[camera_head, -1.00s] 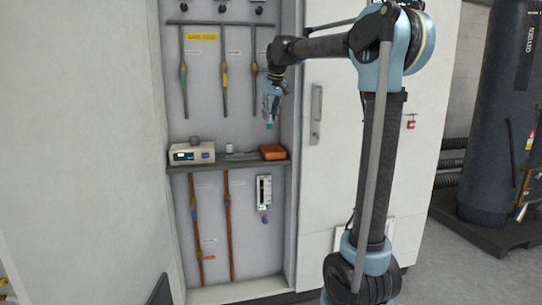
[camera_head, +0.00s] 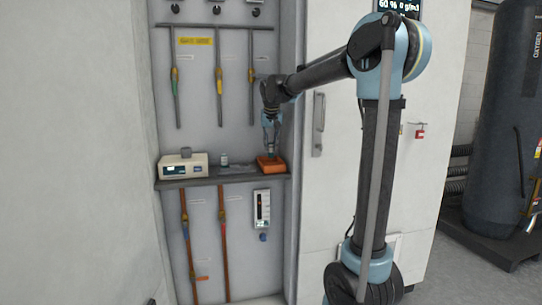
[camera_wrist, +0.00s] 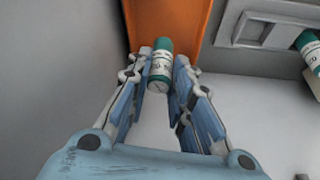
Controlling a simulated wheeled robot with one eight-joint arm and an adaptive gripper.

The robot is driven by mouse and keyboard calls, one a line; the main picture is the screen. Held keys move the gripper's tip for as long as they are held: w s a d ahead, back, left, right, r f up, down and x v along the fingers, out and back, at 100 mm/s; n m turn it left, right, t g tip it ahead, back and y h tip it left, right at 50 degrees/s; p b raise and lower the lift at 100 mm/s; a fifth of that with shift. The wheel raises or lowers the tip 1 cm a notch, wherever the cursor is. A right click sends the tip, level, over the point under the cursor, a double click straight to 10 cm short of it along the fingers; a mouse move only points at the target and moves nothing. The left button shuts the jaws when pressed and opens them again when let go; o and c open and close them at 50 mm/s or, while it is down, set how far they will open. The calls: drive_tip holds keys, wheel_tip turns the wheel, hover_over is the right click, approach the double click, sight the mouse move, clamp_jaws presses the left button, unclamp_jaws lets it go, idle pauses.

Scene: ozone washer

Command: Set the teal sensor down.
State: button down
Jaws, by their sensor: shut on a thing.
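The teal sensor (camera_wrist: 160,66) is a small cylinder with teal ends and a white printed label. My gripper (camera_wrist: 161,78) is shut on it, with a finger on either side. An orange tray (camera_wrist: 197,18) lies beyond the sensor in the wrist view. In the head view, my gripper (camera_head: 271,136) points down over the orange tray (camera_head: 272,168) at the right end of the shelf (camera_head: 222,180). The sensor (camera_head: 270,153) shows small below the fingers. I cannot tell whether it touches the tray.
A second teal-and-white cylinder (camera_wrist: 312,52) and a grey flat holder (camera_wrist: 262,30) are to the right in the wrist view. A white instrument (camera_head: 184,167) and a small bottle (camera_head: 224,160) stand on the shelf. Pipes (camera_head: 219,80) and the cabinet wall are close by.

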sight(271, 150)
drive_tip(key=shift+f, duration=2.05)
drive_tip(key=c, duration=1.4)
unclamp_jaws()
drive_tip(key=v, duration=1.2)
drive_tip(key=shift+s, duration=0.1)
